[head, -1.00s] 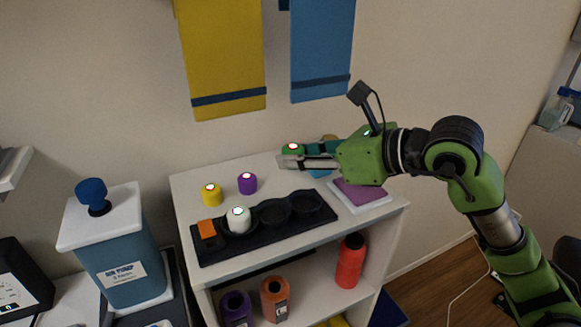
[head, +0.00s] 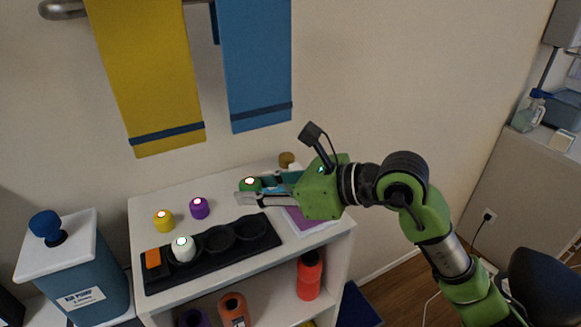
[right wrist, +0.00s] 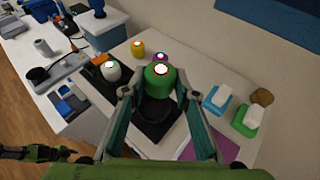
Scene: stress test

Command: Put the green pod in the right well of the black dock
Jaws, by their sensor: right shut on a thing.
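The green pod (head: 250,184) has a white top with a red ring. My right gripper (head: 243,196) is shut on it, behind the dock in the head view. In the right wrist view the fingers (right wrist: 156,92) flank the green pod (right wrist: 160,76), and a dark round well shows just below it. The black dock (head: 205,270) lies along the cabinet top's front. A white pod (head: 183,249) is in its left well; the middle well (head: 218,239) and right well (head: 251,230) are empty. A dark gripper (right wrist: 14,153), seemingly my left, shows at the right wrist view's lower left edge, its jaws unclear.
An orange block (head: 153,259) sits on the dock's left end. A yellow pod (head: 164,221) and a purple pod (head: 199,208) stand behind the dock. A purple pad (head: 305,220) lies to its right. Coloured bottles (head: 309,275) stand on the shelf below.

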